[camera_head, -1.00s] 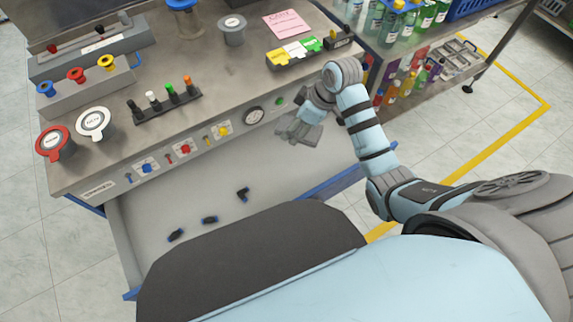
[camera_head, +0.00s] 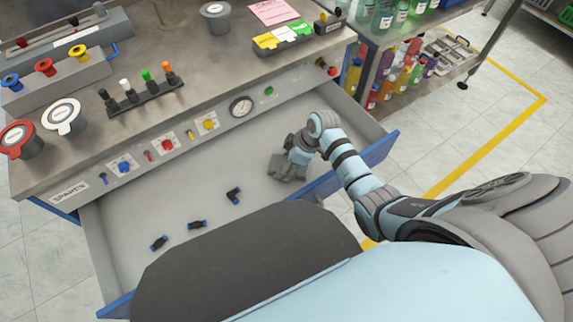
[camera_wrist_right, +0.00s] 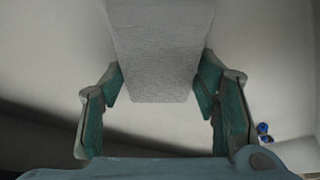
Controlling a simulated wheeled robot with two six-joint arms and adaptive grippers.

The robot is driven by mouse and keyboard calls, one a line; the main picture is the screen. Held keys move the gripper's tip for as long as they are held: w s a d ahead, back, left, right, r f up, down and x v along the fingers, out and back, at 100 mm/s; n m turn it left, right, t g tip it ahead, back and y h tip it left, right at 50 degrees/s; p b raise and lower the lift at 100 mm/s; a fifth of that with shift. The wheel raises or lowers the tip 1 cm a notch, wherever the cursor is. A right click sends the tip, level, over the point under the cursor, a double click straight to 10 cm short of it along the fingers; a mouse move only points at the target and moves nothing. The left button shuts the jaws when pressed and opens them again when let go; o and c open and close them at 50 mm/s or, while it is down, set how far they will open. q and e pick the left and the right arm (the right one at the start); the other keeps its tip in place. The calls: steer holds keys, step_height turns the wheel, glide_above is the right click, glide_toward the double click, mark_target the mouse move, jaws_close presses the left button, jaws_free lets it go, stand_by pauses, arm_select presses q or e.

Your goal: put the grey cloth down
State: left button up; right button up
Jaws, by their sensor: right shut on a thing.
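The grey cloth (camera_wrist_right: 160,50) hangs between the fingers of my right gripper (camera_wrist_right: 161,85) in the right wrist view, a flat, pale grey, finely textured piece. The fingers press on it from both sides. In the head view my right gripper (camera_head: 288,166) is over the right part of the open drawer (camera_head: 150,210), below the bench's front panel. The cloth is hard to tell from the grey gripper there, and I cannot tell whether it touches the drawer floor. My left gripper is not in view.
Several small black-and-blue parts (camera_head: 197,224) lie in the drawer, left of my right gripper. The bench (camera_head: 200,85) above holds caps, a peg rack (camera_head: 141,95) and coloured boxes (camera_head: 283,37). A shelf with bottles (camera_head: 405,70) stands to the right.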

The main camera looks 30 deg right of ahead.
steer(key=shift+s+f, duration=0.2)
steer(key=shift+f, duration=0.25)
steer(key=shift+c, duration=0.4)
steer(key=o, duration=0.7)
steer(key=shift+s+b, duration=0.1)
steer(key=shift+b, duration=0.2)
steer(key=o, duration=0.3)
steer(key=shift+f, duration=0.1)
steer(key=shift+o, duration=0.4)
steer(key=shift+w+f, duration=0.1)
steer(key=shift+w, duration=0.1)
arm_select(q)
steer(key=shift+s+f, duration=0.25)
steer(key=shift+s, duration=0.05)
arm_select(e)
steer(key=shift+w, duration=0.1)
